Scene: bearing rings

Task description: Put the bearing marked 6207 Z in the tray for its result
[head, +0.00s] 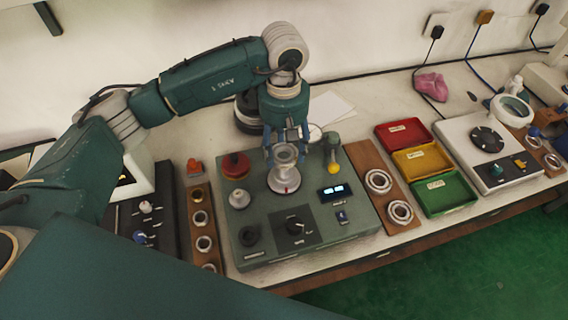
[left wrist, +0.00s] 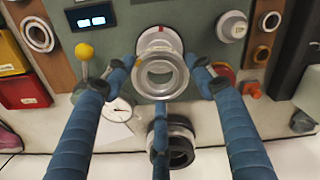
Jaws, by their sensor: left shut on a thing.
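My left gripper (head: 285,150) is shut on a pale metal bearing ring (head: 284,156), at the round spindle with a red mark (head: 283,182) on the grey-green test machine. In the left wrist view the ring (left wrist: 160,76) sits between the blue fingers, with the spindle (left wrist: 158,38) just behind it. I cannot tell whether the ring touches the spindle. No marking on it is readable. A red tray (head: 403,133), a yellow tray (head: 421,159) and a green tray (head: 444,193) stand right of the machine; they look empty, their labels too small to read. My right gripper is out of view.
A wooden board with two rings (head: 378,182) lies between machine and trays. Another board with several rings (head: 204,243) is left of the machine. A yellow-knobbed lever (head: 332,167) and a red knob (head: 236,165) rise near the gripper. A white device (head: 487,150) stands farther right.

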